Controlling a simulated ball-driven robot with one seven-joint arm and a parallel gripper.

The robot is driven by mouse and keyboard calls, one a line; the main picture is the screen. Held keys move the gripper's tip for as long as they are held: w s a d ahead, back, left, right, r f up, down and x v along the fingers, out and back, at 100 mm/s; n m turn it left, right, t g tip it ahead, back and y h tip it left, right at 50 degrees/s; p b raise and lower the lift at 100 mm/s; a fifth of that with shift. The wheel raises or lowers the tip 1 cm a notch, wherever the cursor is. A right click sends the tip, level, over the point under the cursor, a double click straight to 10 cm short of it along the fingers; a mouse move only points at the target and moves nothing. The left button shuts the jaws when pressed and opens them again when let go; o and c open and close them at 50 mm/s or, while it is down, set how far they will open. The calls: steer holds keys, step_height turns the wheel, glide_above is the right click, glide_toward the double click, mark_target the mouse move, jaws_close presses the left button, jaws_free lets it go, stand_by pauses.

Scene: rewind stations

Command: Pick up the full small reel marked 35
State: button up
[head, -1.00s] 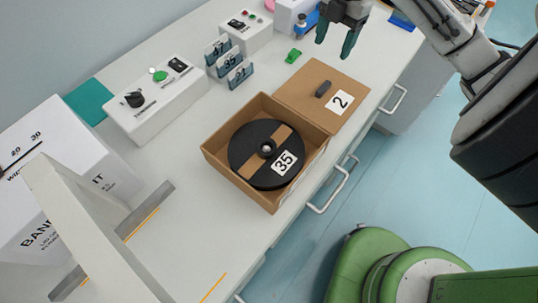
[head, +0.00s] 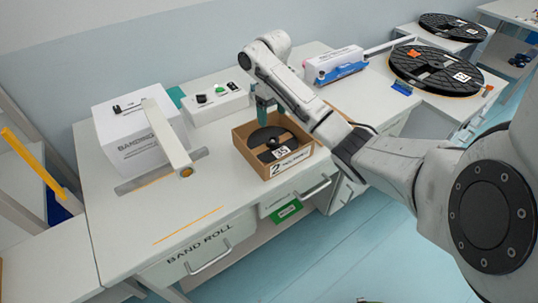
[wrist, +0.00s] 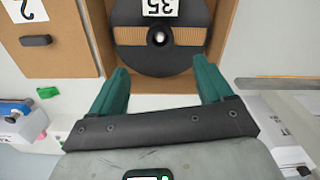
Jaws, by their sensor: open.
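The small reel marked 35 (head: 270,139) is a black disc with a tan band, a central hub and a white 35 label. It lies flat in an open cardboard box (head: 290,172) on the bench. In the wrist view the reel (wrist: 160,62) lies ahead of and between my fingertips, its lower edge near them. My gripper (head: 263,112) is over the box's back part, green fingers pointing down. In the wrist view my gripper (wrist: 161,66) is open, with nothing held between the fingers. The head view does not clearly show whether the fingers touch the reel or box.
A brown lid (wrist: 60,40) marked 2 with a dark handle lies beside the box. A white control box (head: 215,103) and a large white carton (head: 133,128) stand left of the box. Large black reels (head: 435,70) lie at the right. The bench front left is clear.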

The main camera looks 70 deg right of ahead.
mark_target(272, 140)
steer(key=f, duration=0.5)
steer(key=f+p, duration=0.1)
steer(key=f, duration=0.4)
steer(key=shift+s+a+f, duration=0.1)
steer(key=shift+s+f, duration=0.05)
steer(key=shift+s, duration=0.05)
steer(key=shift+c, duration=0.5)
steer(key=c, duration=1.3)
jaws_close()
steer(key=shift+r, duration=0.2)
